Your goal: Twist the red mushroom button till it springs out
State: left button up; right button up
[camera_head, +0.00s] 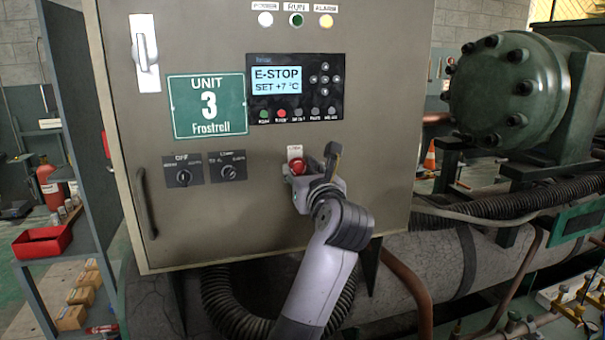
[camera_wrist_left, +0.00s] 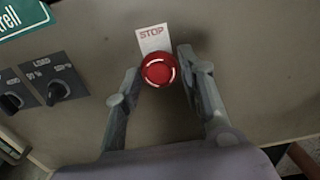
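The red mushroom button (camera_head: 297,168) sits on the grey cabinet door below the controller. It also shows in the left wrist view (camera_wrist_left: 159,70), round and red with pale curved marks, under a STOP label (camera_wrist_left: 151,38). My left gripper (camera_head: 311,163) is at the button, its fingers apart on either side of it. In the wrist view the fingertips flank the button closely; whether they touch it I cannot tell. The display (camera_head: 277,80) reads E-STOP and SET +7 °C. My right gripper is not in view.
Two black rotary switches (camera_head: 184,177) (camera_head: 228,172) are left of the button. A door handle (camera_head: 146,204) is at the left edge and a grey lever switch (camera_head: 145,52) above. Hoses and pipes (camera_head: 410,275) run below the cabinet. A large green compressor (camera_head: 505,90) stands at right.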

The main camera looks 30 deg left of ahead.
pick_arm(q)
jog(key=c, duration=0.7)
jog(key=shift+m+p, duration=1)
jog(key=shift+p, duration=0.2)
jog(key=shift+m+p, duration=0.5)
jog(key=shift+p, duration=0.3)
jog(key=shift+m+p, duration=0.5)
